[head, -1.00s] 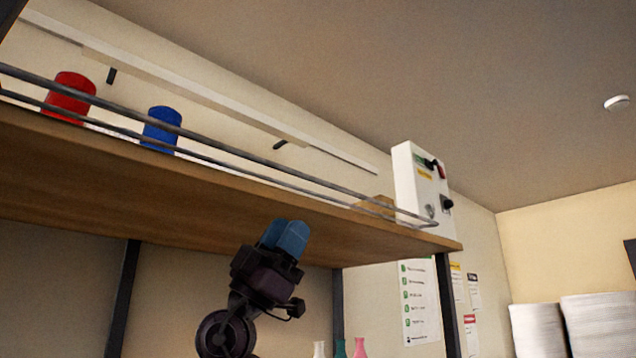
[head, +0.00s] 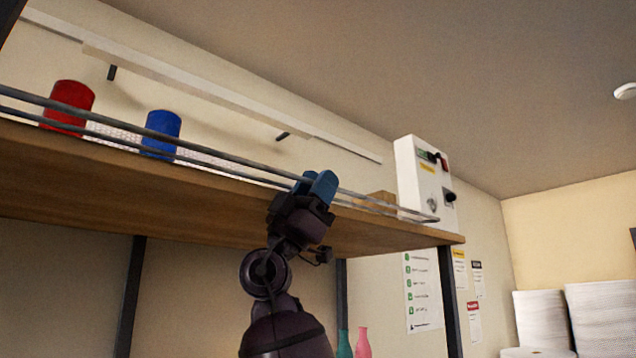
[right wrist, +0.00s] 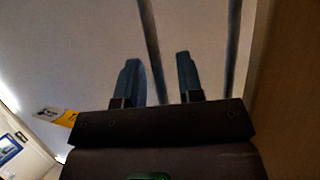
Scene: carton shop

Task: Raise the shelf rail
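The shelf rail (head: 228,157) is a pair of thin grey bars along the front edge of the wooden shelf (head: 170,190). My right gripper (head: 316,183) reaches up from below, its blue fingertips overlapping the rail right of its middle in the head view. In the right wrist view the two fingers (right wrist: 158,78) stand apart. One rail bar (right wrist: 151,45) runs between them, close to the left finger; I cannot tell whether it touches. The other bar (right wrist: 232,45) lies right of both fingers. My left gripper is not in view.
A red can (head: 68,103) and a blue can (head: 161,132) stand on the shelf behind the rail. A white control box (head: 415,170) stands at the right end, with a small brown block (head: 377,201) beside it. Dark posts hold the shelf.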

